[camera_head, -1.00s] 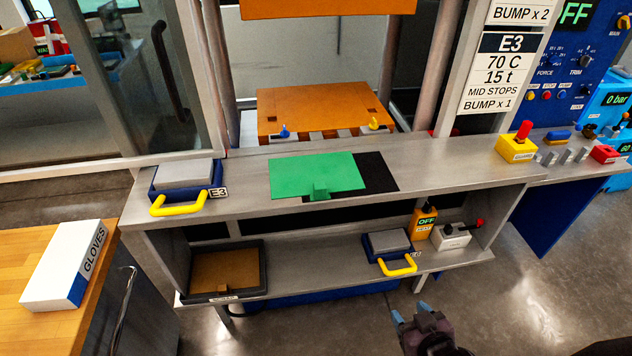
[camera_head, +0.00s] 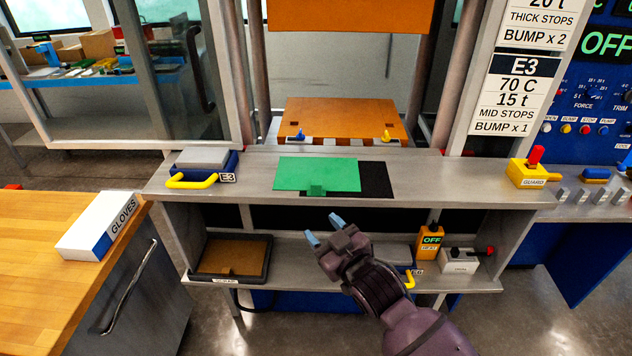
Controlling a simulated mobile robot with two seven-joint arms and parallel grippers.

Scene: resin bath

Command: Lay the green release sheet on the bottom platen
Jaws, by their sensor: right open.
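The green release sheet (camera_head: 318,173) lies flat on the steel bench, partly over a black mat (camera_head: 376,180). A small green tab (camera_head: 316,191) sticks out at its front edge. The bottom platen (camera_head: 340,117) is the orange-brown plate behind the bench, between the press columns; its visible top is bare. The orange upper platen (camera_head: 350,15) hangs well above it. My right gripper (camera_head: 324,229) is open and empty, in front of the bench edge, below and apart from the sheet. My left gripper is not in view.
An E3 mould with a yellow handle (camera_head: 193,181) sits at the bench's left. A yellow guard switch box (camera_head: 527,173) stands at its right. A brown-bottomed tray (camera_head: 235,255) lies on the lower shelf. A glove box (camera_head: 103,226) lies on the wooden cabinet.

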